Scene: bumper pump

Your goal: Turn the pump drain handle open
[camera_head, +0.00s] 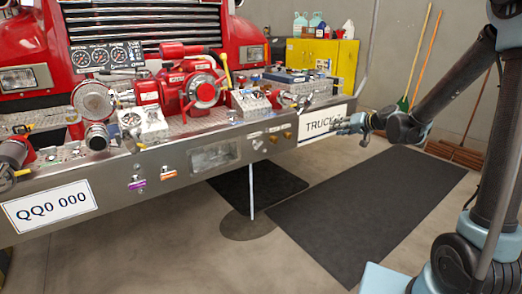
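The bumper's steel front face (110,178) carries several small controls. A control with a purple tag (137,184) and one with an orange-red tag (168,174) sit left of centre. Two brass-coloured knobs (274,139) sit further right, with small labels beside them. The labels are too small to read, so I cannot tell which control is the pump drain handle.
The red pump (178,90) stands on the bumper deck with gauges and valves. A thin whitish vertical pipe or stream (252,190) runs from under the bumper to a dark round patch (247,224). A black mat (370,205) covers open floor. A yellow cabinet (345,62) stands behind.

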